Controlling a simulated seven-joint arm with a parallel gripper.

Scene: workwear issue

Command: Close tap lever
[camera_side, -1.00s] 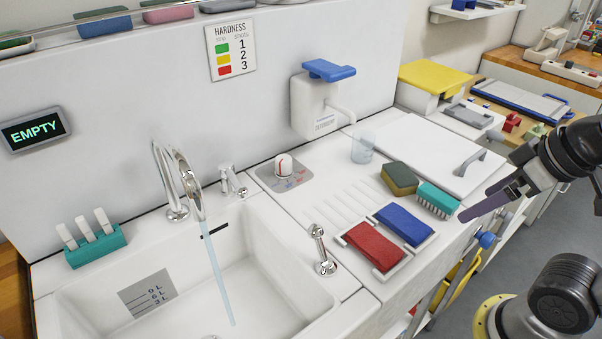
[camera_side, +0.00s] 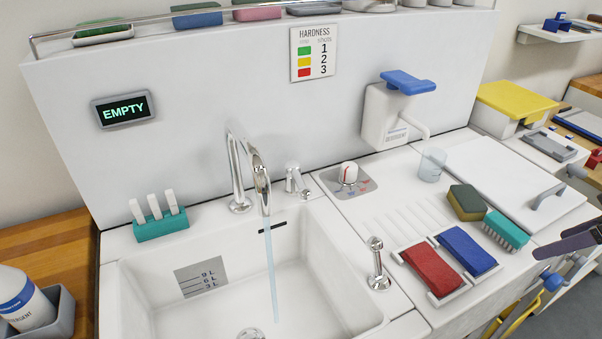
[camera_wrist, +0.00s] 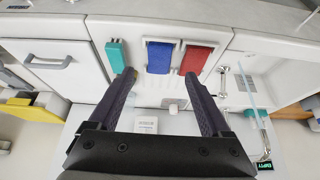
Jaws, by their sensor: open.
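The chrome tap (camera_side: 240,180) stands behind the white sink, and a pale blue stream of water (camera_side: 271,270) runs from its spout. A short chrome fitting (camera_side: 296,182) sits right of the tap. A chrome upright lever with a round knob (camera_side: 376,265) stands on the sink's right rim; it also shows in the wrist view (camera_wrist: 222,82). Which one is the tap lever I cannot tell for certain. My gripper (camera_side: 560,246) is at the right edge, beyond the teal brush. In the wrist view my gripper (camera_wrist: 160,76) is open and empty, its fingers apart.
A red pad (camera_side: 432,270) and a blue pad (camera_side: 467,250) lie in holders right of the upright lever. A teal brush (camera_side: 506,230) and a sponge (camera_side: 467,203) lie behind them. A dial (camera_side: 348,173) and a clear cup (camera_side: 432,165) stand farther back. The display (camera_side: 123,109) reads EMPTY.

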